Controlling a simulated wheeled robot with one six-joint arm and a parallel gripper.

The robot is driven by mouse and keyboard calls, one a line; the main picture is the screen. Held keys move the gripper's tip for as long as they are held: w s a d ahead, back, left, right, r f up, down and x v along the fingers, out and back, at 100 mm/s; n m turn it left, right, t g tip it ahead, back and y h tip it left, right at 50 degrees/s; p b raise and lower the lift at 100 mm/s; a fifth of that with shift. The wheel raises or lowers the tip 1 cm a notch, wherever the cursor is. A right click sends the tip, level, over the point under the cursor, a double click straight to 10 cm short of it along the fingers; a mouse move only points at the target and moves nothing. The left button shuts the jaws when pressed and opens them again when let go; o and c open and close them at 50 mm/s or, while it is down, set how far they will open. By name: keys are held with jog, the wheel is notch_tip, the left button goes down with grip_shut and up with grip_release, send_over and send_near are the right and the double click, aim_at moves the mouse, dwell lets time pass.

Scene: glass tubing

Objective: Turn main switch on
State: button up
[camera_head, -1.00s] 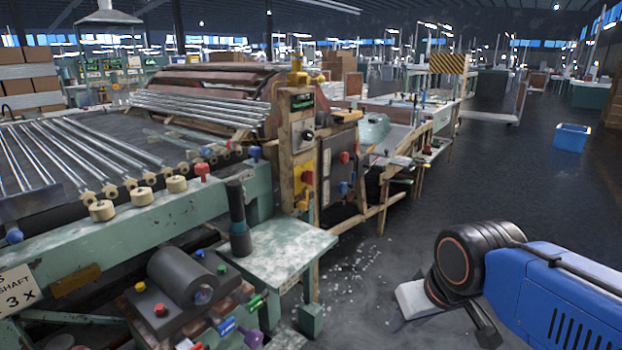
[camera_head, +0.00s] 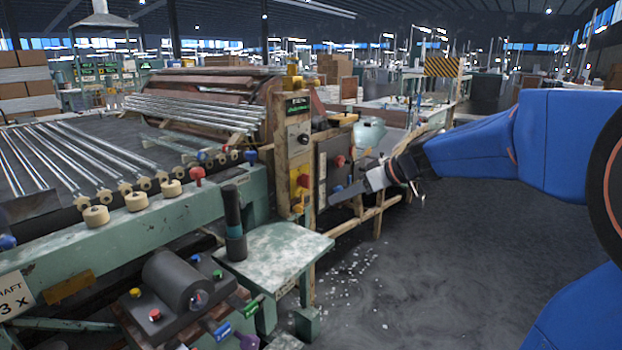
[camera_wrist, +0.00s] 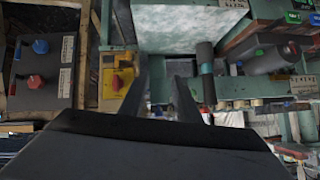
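A red rotary knob on a yellow plate (camera_head: 300,181), which looks like the main switch, is on the front of the machine's wooden post. It also shows in the wrist view (camera_wrist: 117,81), just left of my left finger. I cannot read its position. A dark panel (camera_head: 329,160) to its right carries a red knob (camera_head: 340,161) and a blue knob; these show at the left in the wrist view. My gripper (camera_head: 352,190) is in front of the dark panel, to the right of the yellow plate. In the wrist view (camera_wrist: 162,78) its fingers are apart, with nothing between them.
A black rotary knob (camera_head: 303,138) and a green display sit above the yellow plate. A pale green table (camera_head: 275,250) with an upright dark cylinder (camera_head: 235,222) stands below left. A control box with coloured buttons (camera_head: 180,285) is in front. Open floor lies at the right.

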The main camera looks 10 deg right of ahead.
jog(key=w+d+r+n+t+y, duration=0.1)
jog(key=w+d+r+t, duration=0.2)
jog(key=w+d, duration=0.6)
send_near(309, 177)
jog(key=x, duration=0.9)
jog(key=shift+f, duration=0.1)
grip_shut()
